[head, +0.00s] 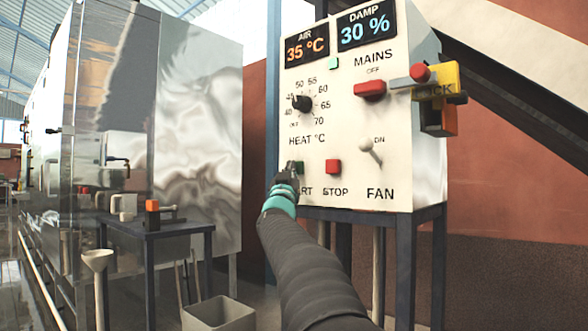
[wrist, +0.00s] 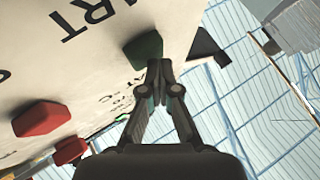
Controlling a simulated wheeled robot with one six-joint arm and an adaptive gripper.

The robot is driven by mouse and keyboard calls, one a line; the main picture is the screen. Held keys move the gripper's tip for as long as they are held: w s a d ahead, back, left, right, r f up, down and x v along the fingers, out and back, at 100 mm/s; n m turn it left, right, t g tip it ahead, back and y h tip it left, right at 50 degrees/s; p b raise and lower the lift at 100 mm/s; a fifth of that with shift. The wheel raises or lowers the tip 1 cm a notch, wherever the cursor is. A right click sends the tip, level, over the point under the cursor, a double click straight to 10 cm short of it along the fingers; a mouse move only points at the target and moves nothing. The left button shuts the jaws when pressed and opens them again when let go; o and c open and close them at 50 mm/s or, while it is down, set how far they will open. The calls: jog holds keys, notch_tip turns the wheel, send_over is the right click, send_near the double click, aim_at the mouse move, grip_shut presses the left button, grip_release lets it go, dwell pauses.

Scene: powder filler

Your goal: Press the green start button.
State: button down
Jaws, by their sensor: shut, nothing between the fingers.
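The green start button (head: 299,166) is at the lower left of the white control panel (head: 352,120), partly hidden behind my gripper in the head view. My gripper (head: 288,178) is shut and empty, with its tips at the button. In the wrist view the green button (wrist: 145,46) is just beyond the shut fingertips (wrist: 159,70), which overlap its lower right edge. I cannot tell whether the tips touch it or whether it is pushed in. The label under it is partly covered by my gripper.
The red stop button (head: 333,167) is close on the right of the start button. A fan toggle (head: 371,152), a heat knob (head: 302,103) and a red mains handle (head: 370,90) are on the panel. A yellow lock piece (head: 436,79) juts from its right side. A small table (head: 165,229) stands left.

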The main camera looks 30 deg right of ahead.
jog(key=shift+s+a, duration=0.4)
jog(key=shift+a, duration=0.45)
jog(key=a, duration=0.1)
jog(key=s+a, duration=0.1)
jog(key=a, duration=0.1)
jog(key=s+a, duration=0.1)
jog(key=shift+a+b, duration=0.35)
jog(key=shift+b, duration=0.05)
dwell(0.8)
